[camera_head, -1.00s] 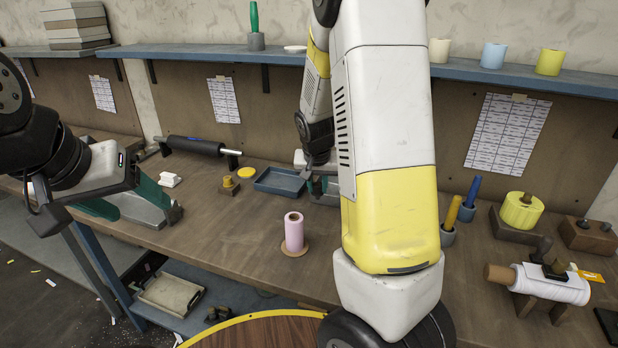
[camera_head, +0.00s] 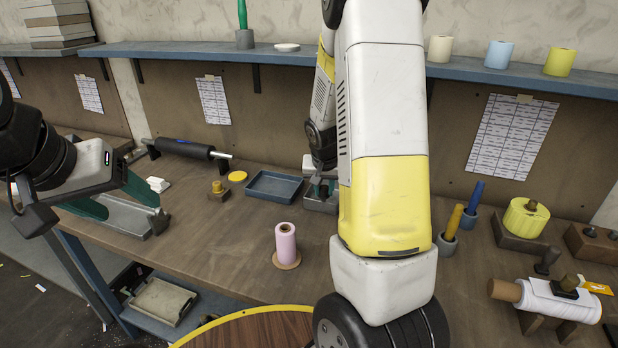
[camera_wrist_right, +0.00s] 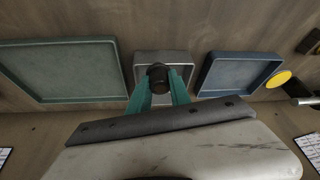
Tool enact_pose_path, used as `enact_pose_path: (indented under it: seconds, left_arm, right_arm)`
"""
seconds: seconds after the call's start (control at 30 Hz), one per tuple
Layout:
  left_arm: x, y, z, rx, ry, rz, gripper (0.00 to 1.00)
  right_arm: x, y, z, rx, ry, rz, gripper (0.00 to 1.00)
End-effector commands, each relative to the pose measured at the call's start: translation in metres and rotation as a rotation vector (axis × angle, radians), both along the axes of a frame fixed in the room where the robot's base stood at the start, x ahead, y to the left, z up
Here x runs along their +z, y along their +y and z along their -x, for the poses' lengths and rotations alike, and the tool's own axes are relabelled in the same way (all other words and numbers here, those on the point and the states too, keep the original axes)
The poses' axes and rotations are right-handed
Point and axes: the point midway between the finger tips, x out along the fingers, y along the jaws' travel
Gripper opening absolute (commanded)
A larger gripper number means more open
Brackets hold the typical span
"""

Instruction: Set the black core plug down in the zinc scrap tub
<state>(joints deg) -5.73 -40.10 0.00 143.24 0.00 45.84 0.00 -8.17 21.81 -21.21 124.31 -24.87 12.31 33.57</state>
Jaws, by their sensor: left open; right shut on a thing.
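The black core plug (camera_wrist_right: 158,77) is between the teal fingertips of my right gripper (camera_wrist_right: 160,84) in the right wrist view, and the jaws are shut on it. The zinc scrap tub (camera_wrist_right: 178,58), a small grey open tub, lies directly beyond the plug in that view. The plug overlaps its opening; whether it touches the floor I cannot tell. In the head view the zinc tub (camera_head: 318,205) is partly hidden by my right arm, and the plug cannot be made out. My left gripper (camera_head: 131,210) is open near the table's left front edge.
A blue tray (camera_wrist_right: 240,72) stands right of the tub and a larger green tray (camera_wrist_right: 65,70) left of it, in the wrist view. A yellow disc (camera_head: 237,176), a pink roll (camera_head: 286,244) and a black roller (camera_head: 185,149) are on the bench.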

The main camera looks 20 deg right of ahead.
Motion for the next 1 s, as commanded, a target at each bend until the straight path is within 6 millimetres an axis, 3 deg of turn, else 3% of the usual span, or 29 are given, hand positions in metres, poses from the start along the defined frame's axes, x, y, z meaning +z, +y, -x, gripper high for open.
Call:
enact_pose_path:
  seconds: [0.2, 0.33, 0.47, 0.7, 1.0]
  left_arm:
    - [0.000, 0.000, 0.000, 0.000, 0.000, 0.000, 0.67]
    - [0.000, 0.000, 0.000, 0.000, 0.000, 0.000, 0.67]
    - [0.000, 0.000, 0.000, 0.000, 0.000, 0.000, 0.67]
    - [0.000, 0.000, 0.000, 0.000, 0.000, 0.000, 0.67]
    - [0.000, 0.000, 0.000, 0.000, 0.000, 0.000, 0.67]
  right_arm:
    - [-0.005, -0.024, -0.047, -0.005, -0.002, -0.001, 0.00]
    - [-0.006, -0.030, -0.061, -0.002, 0.000, 0.000, 0.00]
    - [-0.011, -0.031, -0.065, 0.000, 0.002, -0.001, 0.00]
    - [-0.041, -0.031, -0.064, 0.001, 0.002, 0.000, 0.00]
    - [-0.043, -0.031, -0.064, 0.000, 0.000, 0.000, 0.00]
